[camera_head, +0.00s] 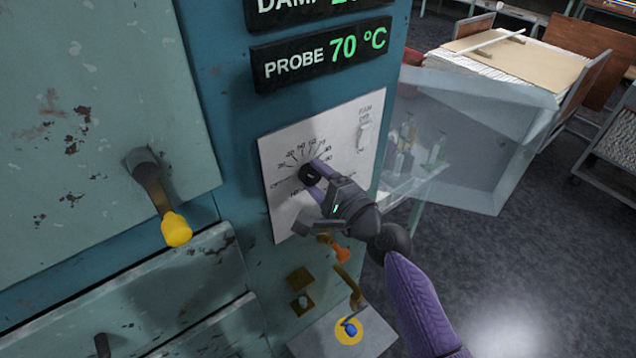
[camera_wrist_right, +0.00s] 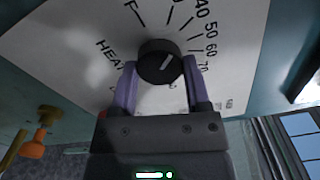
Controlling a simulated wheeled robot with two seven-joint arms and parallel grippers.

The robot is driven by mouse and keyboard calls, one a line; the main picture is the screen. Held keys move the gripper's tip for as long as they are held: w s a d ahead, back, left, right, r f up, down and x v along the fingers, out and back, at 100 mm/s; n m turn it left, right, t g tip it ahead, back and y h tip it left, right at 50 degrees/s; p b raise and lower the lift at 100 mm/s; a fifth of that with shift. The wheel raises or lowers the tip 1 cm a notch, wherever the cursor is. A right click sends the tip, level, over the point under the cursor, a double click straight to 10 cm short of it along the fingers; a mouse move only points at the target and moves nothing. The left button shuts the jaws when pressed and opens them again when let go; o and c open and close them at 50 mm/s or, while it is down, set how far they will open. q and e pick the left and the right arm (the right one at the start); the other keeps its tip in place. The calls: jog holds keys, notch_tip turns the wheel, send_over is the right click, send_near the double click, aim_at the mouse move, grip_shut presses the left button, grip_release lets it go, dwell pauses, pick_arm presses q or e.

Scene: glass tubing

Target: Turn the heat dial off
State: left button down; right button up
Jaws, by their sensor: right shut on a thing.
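The black heat dial (camera_head: 311,174) sits on a white panel (camera_head: 283,222) with a printed number scale, on the teal cabinet. In the right wrist view the dial (camera_wrist_right: 160,62) has a pale pointer line, and the word HEAT and the scale numbers show around it. My right gripper (camera_head: 318,172) is shut on the dial, one purple finger on each side, as the right wrist view also shows (camera_wrist_right: 158,90). Part of the panel is hidden behind my gripper. My left gripper is not in view.
A yellow-tipped handle (camera_head: 165,205) juts out at left. An orange-handled valve (camera_head: 341,254) and a blue knob (camera_head: 349,328) are below my gripper.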

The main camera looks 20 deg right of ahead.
jog(key=n+b, duration=0.1)
jog(key=n, duration=0.4)
jog(key=shift+n, duration=0.3)
jog(key=n, duration=0.4)
jog(key=shift+n, duration=0.6)
jog(key=o, duration=1.3)
jog(key=shift+r, duration=0.1)
jog(key=shift+s, duration=0.1)
jog(key=v, duration=0.9)
jog(key=shift+s+d, duration=0.15)
jog(key=shift+s, duration=0.2)
